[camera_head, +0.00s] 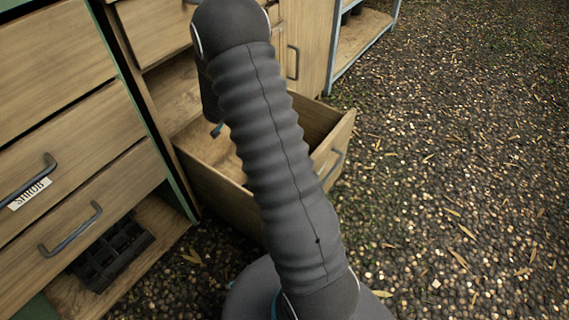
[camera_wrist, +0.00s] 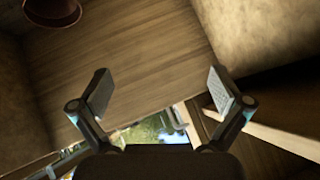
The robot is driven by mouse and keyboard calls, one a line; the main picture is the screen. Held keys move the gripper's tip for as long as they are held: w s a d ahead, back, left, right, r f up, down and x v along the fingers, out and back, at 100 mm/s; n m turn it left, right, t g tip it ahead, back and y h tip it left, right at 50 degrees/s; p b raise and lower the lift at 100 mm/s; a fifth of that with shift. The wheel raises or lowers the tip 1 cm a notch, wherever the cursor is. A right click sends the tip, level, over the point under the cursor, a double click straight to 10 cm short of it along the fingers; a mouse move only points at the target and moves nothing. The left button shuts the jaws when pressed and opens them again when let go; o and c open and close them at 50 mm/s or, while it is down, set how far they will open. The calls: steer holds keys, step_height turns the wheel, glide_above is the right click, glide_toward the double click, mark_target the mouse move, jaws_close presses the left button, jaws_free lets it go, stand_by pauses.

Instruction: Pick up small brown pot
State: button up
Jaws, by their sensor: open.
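A small brown pot (camera_wrist: 52,10) shows at the top left corner of the wrist view, cut off by the picture edge. It is beside a flat wooden surface (camera_wrist: 120,45). My gripper (camera_wrist: 158,84) is open, with nothing between its two fingers. The pot is beyond and to the left of the left finger, apart from it. In the head view my arm covers most of my gripper and part of the open drawer (camera_head: 218,195). The pot cannot be made out there.
The open drawer juts out from the wooden cabinet (camera_head: 75,125), with drawers above and beside it. A black tray (camera_head: 110,255) lies on a low shelf at the left. A colourful, blurred thing (camera_wrist: 145,133) shows behind my gripper. The gravel floor (camera_head: 460,150) at right is clear.

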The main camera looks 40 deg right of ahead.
steer(key=s+d+f+m+g+h+b, duration=0.25)
steer(key=s+f+g, duration=0.2)
steer(key=f, duration=0.45)
steer(key=s+d+f+m+g+h+b, duration=0.1)
steer(key=s+f+m+g+h, duration=0.15)
steer(key=f+g+h, duration=0.4)
steer(key=shift+s+d+f+t+y+b, duration=0.15)
steer(key=shift+s+d+f+t+y, duration=0.15)
steer(key=shift+d+f+y, duration=0.45)
steer(key=shift+s+d+f+t+y+b, duration=0.15)
steer(key=shift+s+d+f+t+y, duration=0.2)
steer(key=shift+d, duration=0.75)
steer(key=shift+s+d+f+t+y+b, duration=0.15)
steer(key=shift+s+d+f+y, duration=0.15)
steer(key=shift+d+f, duration=0.55)
steer(key=shift+d+r, duration=0.1)
steer(key=shift+r, duration=0.05)
steer(key=shift+c, duration=0.3)
steer(key=c, duration=0.8)
